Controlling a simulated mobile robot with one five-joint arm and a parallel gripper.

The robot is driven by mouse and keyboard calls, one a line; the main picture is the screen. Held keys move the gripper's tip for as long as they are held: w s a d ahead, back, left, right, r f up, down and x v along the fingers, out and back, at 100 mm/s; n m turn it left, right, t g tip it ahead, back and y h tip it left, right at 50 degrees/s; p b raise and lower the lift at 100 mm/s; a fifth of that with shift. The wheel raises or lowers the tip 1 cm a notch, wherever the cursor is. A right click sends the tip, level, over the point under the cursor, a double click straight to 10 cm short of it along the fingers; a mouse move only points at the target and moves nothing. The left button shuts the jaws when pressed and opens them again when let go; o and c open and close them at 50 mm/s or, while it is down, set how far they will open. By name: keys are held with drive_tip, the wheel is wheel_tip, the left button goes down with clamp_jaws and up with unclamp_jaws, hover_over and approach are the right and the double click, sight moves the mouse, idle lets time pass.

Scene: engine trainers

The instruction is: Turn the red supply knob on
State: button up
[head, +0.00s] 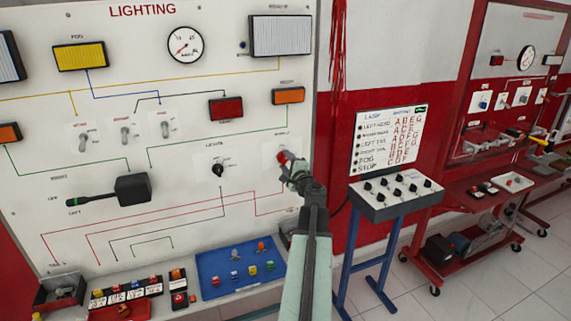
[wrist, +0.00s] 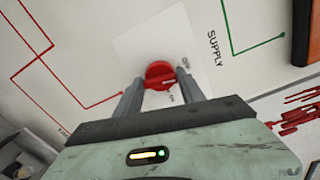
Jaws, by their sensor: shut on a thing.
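The red supply knob (wrist: 161,74) sits on a white plate (wrist: 135,45) on the panel, with the word SUPPLY beside it in the wrist view. My gripper (wrist: 158,82) has one finger on each side of the knob and is shut on it. In the head view the knob (head: 283,158) shows at the lower right of the lighting panel (head: 200,110), with my gripper (head: 288,167) at it. My gripper hides part of the plate in the head view.
A black knob (head: 218,170) and a lever switch (head: 132,188) are to the left on the panel. Below is a blue tray (head: 215,290) with small parts. A switch box on a blue stand (head: 372,212) stands to the right of my arm.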

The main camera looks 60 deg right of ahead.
drive_tip(key=m, duration=0.4)
drive_tip(key=shift+d+r+m, duration=0.1)
drive_tip(key=shift+m, duration=0.2)
drive_tip(key=m, duration=0.3)
drive_tip(key=shift+m, duration=0.4)
drive_tip(key=m, duration=0.3)
drive_tip(key=shift+m, duration=1.9)
drive_tip(key=o, duration=1.4)
drive_tip(key=shift+c, duration=0.2)
